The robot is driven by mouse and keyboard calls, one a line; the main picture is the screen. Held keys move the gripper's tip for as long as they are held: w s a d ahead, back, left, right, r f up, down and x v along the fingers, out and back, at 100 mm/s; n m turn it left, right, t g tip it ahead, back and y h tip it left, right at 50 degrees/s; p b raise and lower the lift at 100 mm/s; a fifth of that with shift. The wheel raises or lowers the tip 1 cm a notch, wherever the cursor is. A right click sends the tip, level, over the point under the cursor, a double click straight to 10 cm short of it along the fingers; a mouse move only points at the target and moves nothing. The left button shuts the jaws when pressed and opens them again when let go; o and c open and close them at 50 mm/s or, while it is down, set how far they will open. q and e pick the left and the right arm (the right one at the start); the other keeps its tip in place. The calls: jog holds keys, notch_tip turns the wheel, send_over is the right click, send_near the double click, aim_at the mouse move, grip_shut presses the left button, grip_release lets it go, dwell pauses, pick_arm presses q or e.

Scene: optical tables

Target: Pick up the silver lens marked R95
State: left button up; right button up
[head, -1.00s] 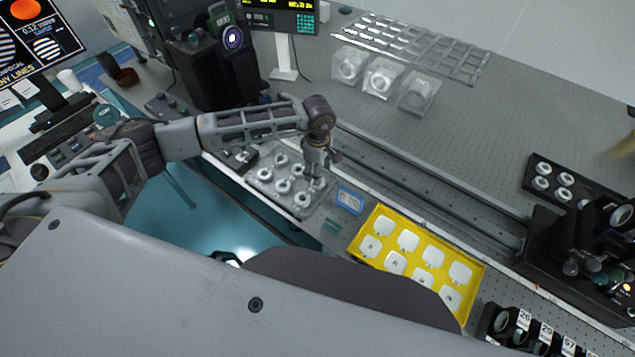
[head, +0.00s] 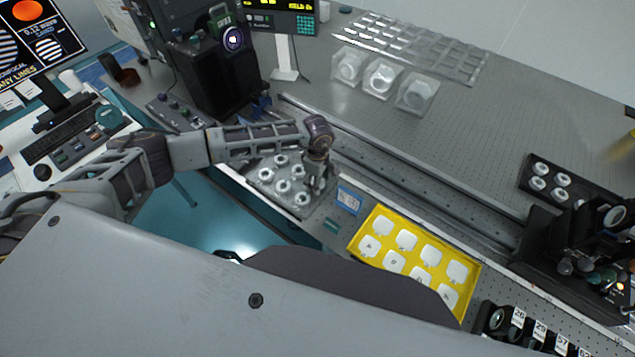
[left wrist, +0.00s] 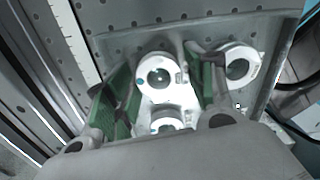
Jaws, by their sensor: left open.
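Several ring-mounted lenses sit in a clear tray (head: 262,186) on the table's front edge. The marking R95 is not readable, so I cannot tell which lens bears it. My left gripper (head: 318,188) is over the tray's right side. In the left wrist view my left gripper (left wrist: 158,100) is open, its green-padded fingers apart on either side of one white-rimmed lens (left wrist: 159,76). A second lens (left wrist: 240,68) lies just outside the right finger. Another ring (left wrist: 168,120) shows partly between the fingers, cut off by the gripper body. My right gripper is not in view.
A blue-framed label card (head: 349,199) and a yellow tray (head: 358,246) of white pieces lie right of the lens tray. A long rail (head: 420,190) runs behind. Clear boxes (head: 383,78) stand at the back. A black holder (head: 530,187) with rings sits at the right.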

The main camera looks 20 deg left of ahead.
pick_arm(q)
jog(key=shift+c, duration=0.3)
jog(key=c, duration=0.7)
jog(key=shift+r, duration=0.15)
jog(key=shift+r+b, duration=0.9)
jog(key=shift+r, duration=4)
